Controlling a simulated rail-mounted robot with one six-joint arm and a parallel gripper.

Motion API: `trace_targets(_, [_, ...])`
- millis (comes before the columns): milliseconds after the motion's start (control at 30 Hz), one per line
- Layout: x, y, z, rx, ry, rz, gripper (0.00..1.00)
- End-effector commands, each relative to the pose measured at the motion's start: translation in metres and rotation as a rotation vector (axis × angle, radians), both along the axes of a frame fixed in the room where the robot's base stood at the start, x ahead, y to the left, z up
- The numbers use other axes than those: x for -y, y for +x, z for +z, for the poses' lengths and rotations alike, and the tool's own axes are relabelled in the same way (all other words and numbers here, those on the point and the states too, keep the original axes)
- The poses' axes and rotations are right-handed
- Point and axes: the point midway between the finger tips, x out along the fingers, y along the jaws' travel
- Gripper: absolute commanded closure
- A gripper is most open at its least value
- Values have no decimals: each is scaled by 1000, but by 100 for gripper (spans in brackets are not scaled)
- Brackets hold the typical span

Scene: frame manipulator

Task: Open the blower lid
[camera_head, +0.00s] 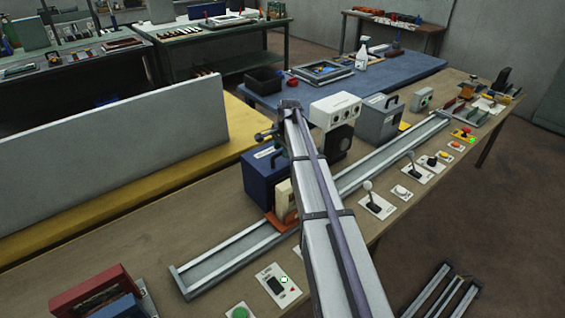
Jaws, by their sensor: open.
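My arm (327,225) rises from the bottom edge to the middle and covers part of the bench. I cannot make out my gripper's fingers; the arm's far end is hidden or merges with things behind it. No thing is clearly marked as the blower. A blue box (262,178) with a small label stands just left of my arm, its right side partly covered. A white housing (335,109) with a dark round part below shows right of the arm's top; I cannot tell if it is mine. A grey box (380,119) with a black handle stands farther right.
A long metal rail (228,259) runs along the wooden bench (150,225), with an orange block (280,223) on it. Levers (373,197) and buttons line the front edge. A red box (92,290) is at lower left, a grey panel (120,155) behind.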

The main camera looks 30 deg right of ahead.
Motion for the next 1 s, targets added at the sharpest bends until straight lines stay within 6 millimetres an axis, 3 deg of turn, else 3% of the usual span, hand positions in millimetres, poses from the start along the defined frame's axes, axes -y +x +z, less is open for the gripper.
trace_targets(33, [0, 1, -11, 0, 0, 0, 58])
trace_targets(300, [-1, 2, -8, 0, 0, 1, 58])
trace_targets(733, [-1, 2, -8, 0, 0, 1, 98])
trace_targets(1000, [-1, 2, -8, 0, 0, 1, 100])
